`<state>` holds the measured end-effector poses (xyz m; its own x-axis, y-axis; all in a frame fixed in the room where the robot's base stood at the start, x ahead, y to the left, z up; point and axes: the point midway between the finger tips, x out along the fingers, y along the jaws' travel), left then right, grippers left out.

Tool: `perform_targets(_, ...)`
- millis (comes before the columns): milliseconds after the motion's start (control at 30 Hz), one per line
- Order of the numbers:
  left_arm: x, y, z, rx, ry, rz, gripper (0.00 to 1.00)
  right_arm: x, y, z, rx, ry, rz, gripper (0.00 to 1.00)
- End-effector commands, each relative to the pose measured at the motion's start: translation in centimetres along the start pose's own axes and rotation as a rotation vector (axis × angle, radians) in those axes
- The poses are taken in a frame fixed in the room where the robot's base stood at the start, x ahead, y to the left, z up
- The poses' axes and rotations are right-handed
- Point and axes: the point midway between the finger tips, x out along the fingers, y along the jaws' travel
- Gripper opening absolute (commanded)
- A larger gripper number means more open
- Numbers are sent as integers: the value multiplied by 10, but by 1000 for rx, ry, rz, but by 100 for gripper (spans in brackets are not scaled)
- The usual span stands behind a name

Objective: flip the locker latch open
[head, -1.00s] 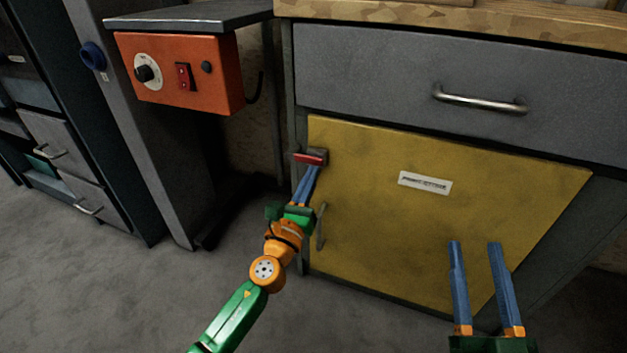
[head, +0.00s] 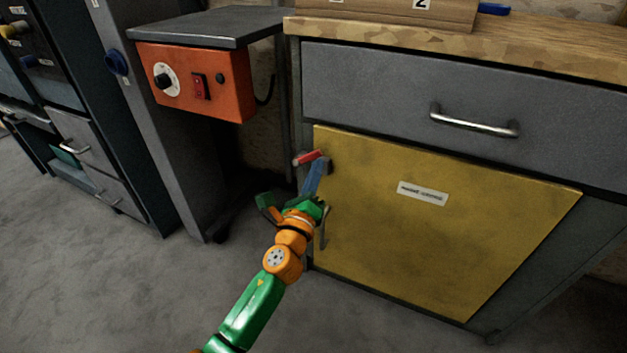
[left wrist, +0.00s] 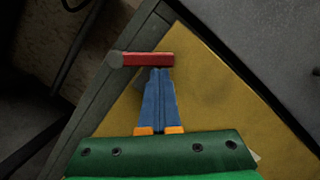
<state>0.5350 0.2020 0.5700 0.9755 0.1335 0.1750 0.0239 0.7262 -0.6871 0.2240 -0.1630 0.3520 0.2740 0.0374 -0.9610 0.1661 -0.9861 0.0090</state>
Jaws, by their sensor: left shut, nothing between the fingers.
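The latch is a short red bar (head: 308,158) at the upper left corner of the yellow locker door (head: 430,235). In the head view its right end is tilted up. In the left wrist view the red bar (left wrist: 148,58) reaches right from a round grey pivot (left wrist: 115,60) on the frame, across the door's edge. My left gripper (head: 317,167) is shut and empty, its blue fingertips just below the bar's right part. The fingertips (left wrist: 158,72) appear at or against the bar's lower side in the wrist view; exact contact is unclear. My right gripper is out of view.
A vertical door handle (head: 323,228) stands close beside my left wrist. A grey drawer (head: 390,85) with a metal handle is above the door. An orange control box (head: 225,85) hangs to the left under a grey shelf. The grey floor (head: 130,290) at front left is clear.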

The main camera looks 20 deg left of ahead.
Motion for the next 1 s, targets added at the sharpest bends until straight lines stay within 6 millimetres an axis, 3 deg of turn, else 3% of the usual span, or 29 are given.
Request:
perform_targets(267,4,-9,16,-193,-2,49,0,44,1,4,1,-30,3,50)
perform_targets(467,7,-12,28,-376,-2,95,0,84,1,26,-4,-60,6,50)
perform_targets(600,9,-12,36,-497,-3,125,0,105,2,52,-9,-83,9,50)
perform_targets(733,10,-11,41,-595,-2,151,0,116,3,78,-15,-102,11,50)
perform_targets(1000,12,-7,48,-749,-2,188,0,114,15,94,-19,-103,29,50)
